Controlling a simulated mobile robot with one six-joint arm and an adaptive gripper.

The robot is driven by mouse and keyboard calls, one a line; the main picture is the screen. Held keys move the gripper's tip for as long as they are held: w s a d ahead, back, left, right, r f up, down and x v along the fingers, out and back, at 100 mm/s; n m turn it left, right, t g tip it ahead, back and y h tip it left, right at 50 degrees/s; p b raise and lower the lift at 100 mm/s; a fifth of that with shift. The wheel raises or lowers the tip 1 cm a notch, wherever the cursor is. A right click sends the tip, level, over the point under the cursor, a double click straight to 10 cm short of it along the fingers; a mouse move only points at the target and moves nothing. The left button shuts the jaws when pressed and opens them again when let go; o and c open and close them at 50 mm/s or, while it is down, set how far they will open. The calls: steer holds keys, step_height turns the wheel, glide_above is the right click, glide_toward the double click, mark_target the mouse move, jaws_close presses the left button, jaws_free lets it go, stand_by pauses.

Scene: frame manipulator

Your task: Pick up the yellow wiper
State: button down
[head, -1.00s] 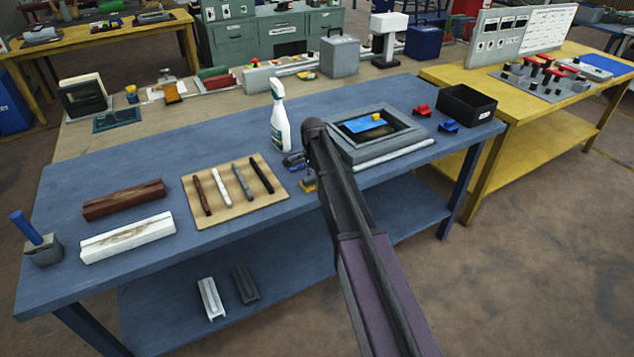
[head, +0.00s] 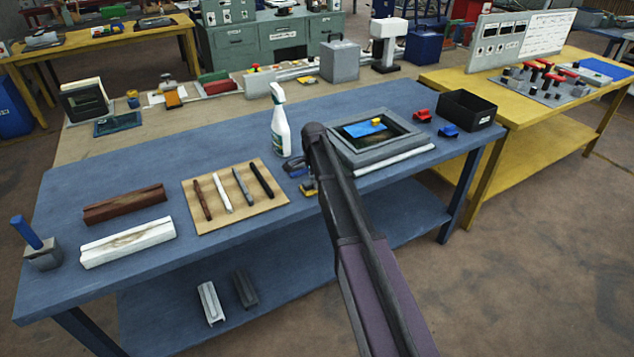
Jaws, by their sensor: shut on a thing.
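The yellow wiper (head: 308,191) shows as a small yellow piece at the front edge of the blue table (head: 110,250), just left of my arm. My gripper (head: 312,179) is at it, mostly hidden behind my dark arm, and is shut on it. The fingertips are too small and covered to see clearly. I cannot tell whether the wiper touches the table.
A spray bottle (head: 281,128) stands behind. A grey frame (head: 398,152) with a blue sheet and yellow block is to the right, near a black bin (head: 466,109). A tan board (head: 190,222) with several sticks lies left.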

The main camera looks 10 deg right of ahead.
steer(key=shift+r+p, duration=1.35)
steer(key=shift+r, duration=0.1)
steer(key=s+r+p, duration=0.2)
steer(key=s, duration=1.4)
steer(key=shift+a, duration=0.35)
steer(key=c, duration=1)
jaws_free()
steer(key=c, duration=0.3)
jaws_close()
steer(key=shift+s+d, duration=0.15)
steer(key=shift+d, duration=0.05)
